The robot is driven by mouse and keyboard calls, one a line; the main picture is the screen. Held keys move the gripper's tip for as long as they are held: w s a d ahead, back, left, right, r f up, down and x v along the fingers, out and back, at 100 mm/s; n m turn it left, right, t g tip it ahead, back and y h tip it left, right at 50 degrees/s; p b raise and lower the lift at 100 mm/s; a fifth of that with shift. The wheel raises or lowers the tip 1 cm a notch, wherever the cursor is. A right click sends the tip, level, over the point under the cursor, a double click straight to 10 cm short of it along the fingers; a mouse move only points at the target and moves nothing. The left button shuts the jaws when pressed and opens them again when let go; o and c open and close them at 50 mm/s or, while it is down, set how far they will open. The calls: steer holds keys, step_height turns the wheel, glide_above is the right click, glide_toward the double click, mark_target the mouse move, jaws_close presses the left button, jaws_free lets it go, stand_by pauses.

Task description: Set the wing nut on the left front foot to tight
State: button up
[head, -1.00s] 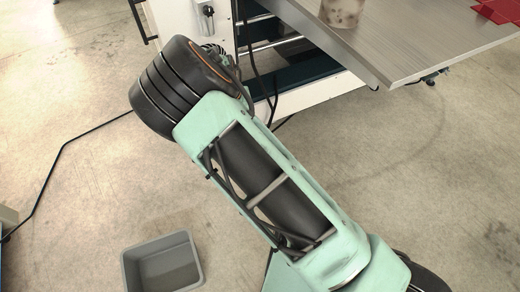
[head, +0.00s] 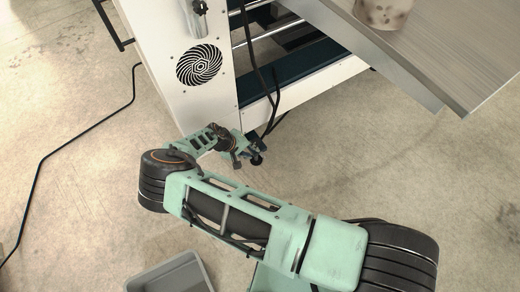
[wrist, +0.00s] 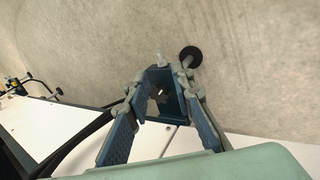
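The left front foot shows as a black round pad (wrist: 190,57) just beyond my right fingertip in the wrist view. In the head view the foot (head: 257,158) is small and dark at the machine's lower front corner, partly hidden by my gripper (head: 240,150). In the wrist view my gripper (wrist: 165,88) has its two fingers spread apart, with a dark blue bracket (wrist: 163,106) of the machine visible between them. A small pale metal piece (wrist: 160,59) stands near the fingertips. I cannot tell whether it is the wing nut, nor how that nut is set.
The white machine panel (head: 172,45) with its round vent (head: 200,65) rises behind my gripper. Black cables (head: 268,85) hang close by. A metal table (head: 450,50) overhangs at the upper right. A grey bin (head: 170,275) stands on the otherwise open floor.

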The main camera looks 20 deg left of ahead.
mark_target(262, 155)
steer(key=b+x, duration=0.4)
steer(key=x, duration=0.7)
jaws_close()
